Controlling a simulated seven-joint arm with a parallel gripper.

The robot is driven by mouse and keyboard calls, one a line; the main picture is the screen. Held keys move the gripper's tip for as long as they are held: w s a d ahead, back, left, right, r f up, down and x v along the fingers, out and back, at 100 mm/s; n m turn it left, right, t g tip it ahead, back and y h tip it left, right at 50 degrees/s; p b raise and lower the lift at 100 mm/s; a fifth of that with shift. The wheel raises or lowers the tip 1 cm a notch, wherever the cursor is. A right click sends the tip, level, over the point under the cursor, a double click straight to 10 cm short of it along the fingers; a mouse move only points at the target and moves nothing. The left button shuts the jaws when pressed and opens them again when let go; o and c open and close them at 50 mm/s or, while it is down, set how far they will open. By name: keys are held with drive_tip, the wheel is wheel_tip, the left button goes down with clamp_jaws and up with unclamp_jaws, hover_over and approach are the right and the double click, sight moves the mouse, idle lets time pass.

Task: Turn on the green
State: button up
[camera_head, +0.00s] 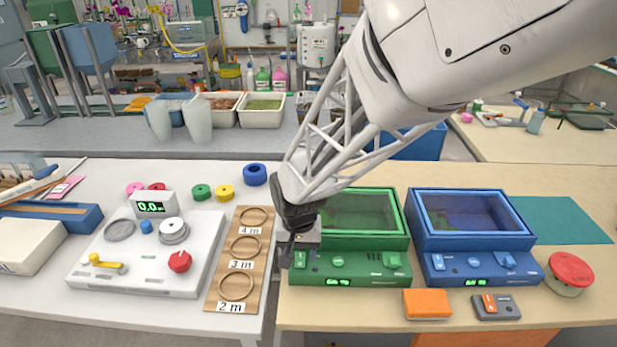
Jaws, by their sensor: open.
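A green machine (390,234) stands on the tan table, with a glass-topped bath or chamber at its back. Its sloped front panel carries a light green switch (299,259) at the left, a round knob (337,262) in the middle and a green switch (392,260) at the right. A small display (338,282) glows green on its front edge. My gripper (286,256) points down at the machine's left front corner, close to the left switch. I cannot tell whether it touches the panel. My arm hides the back left part of the machine.
A similar blue machine (412,232) stands to the right, with a red round button (570,270) beyond it. An orange block (427,304) and a grey-and-orange box (497,307) lie in front. A wooden ring board (211,290) and a white console (80,270) lie left.

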sight(300, 260)
drive_tip(key=shift+f, duration=1.5)
